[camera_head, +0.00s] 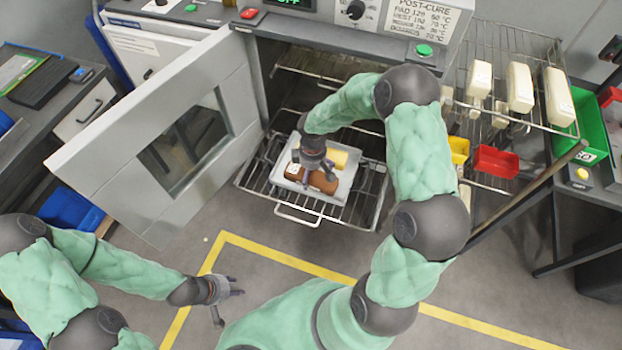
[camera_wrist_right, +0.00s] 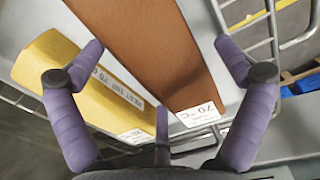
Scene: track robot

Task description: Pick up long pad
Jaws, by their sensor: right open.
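A long brown pad (camera_head: 323,183) lies on a light tray (camera_head: 345,186) on the oven's pulled-out rack. In the right wrist view the brown pad (camera_wrist_right: 150,45) runs lengthwise away from me, with a white label reading 70 °C on its near end. A yellow block (camera_wrist_right: 62,85) lies beside it, and shows in the head view (camera_head: 338,158). My right gripper (camera_head: 312,170) is above the tray, partly hiding the pad. My left gripper (camera_head: 229,292) is open and empty over the floor.
The oven door (camera_head: 150,130) stands open at the left. The wire rack (camera_head: 365,205) with a front handle sticks out under the tray. A wire shelf (camera_head: 500,118) with several cream pads and red and yellow bins stands at the right. The floor in front is clear.

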